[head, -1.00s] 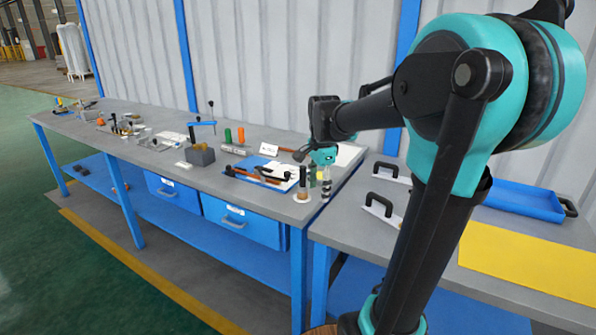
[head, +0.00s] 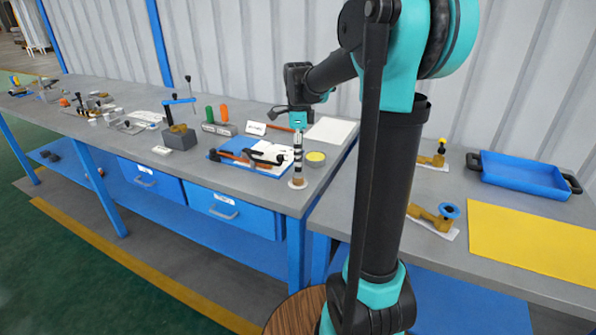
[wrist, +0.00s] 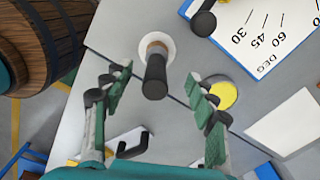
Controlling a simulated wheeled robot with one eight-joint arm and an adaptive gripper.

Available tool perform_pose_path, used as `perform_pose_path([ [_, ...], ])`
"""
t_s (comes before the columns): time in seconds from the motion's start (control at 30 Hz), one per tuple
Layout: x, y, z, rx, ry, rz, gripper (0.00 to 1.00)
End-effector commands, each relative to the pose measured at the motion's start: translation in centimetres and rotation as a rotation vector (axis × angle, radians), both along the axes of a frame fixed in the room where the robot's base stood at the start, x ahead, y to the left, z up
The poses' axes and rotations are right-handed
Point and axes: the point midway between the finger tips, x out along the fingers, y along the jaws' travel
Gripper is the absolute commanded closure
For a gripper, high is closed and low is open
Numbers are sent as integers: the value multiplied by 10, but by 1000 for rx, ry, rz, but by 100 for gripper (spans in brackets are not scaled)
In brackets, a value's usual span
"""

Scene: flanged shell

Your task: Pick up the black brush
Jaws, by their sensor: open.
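The black brush (wrist: 155,78) stands upright on a white disc (wrist: 168,48) in the wrist view. It has a dark handle and a tan lower part. In the head view its tan lower part (head: 298,180) shows near the front right corner of the grey bench; the upper part is hard to separate from my fingers. My gripper (wrist: 158,74) is open, with one finger on each side of the brush in the wrist view and gaps on both sides. In the head view my gripper (head: 298,142) points down over the brush. Contact cannot be told.
A yellow-topped round dish (head: 315,157) stands close to the right. A blue-edged angle board (head: 222,156) with dark-handled tools lies left. A black handle on a white plate (wrist: 130,143) is on the neighbouring table. A wooden barrel (wrist: 45,45) stands beside the bench.

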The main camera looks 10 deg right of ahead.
Motion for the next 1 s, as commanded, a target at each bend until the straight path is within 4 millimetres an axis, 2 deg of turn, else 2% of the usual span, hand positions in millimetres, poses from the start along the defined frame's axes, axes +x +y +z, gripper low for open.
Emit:
perform_pose_path([
  [0.1,0,0,-17,0,0,0,42],
  [0.37,-1,0,-34,0,0,1,42],
  [0.7,-4,2,-76,0,0,0,42],
  [0.97,-4,1,-80,0,0,1,42],
  [1.0,-4,1,-80,0,0,1,45],
])
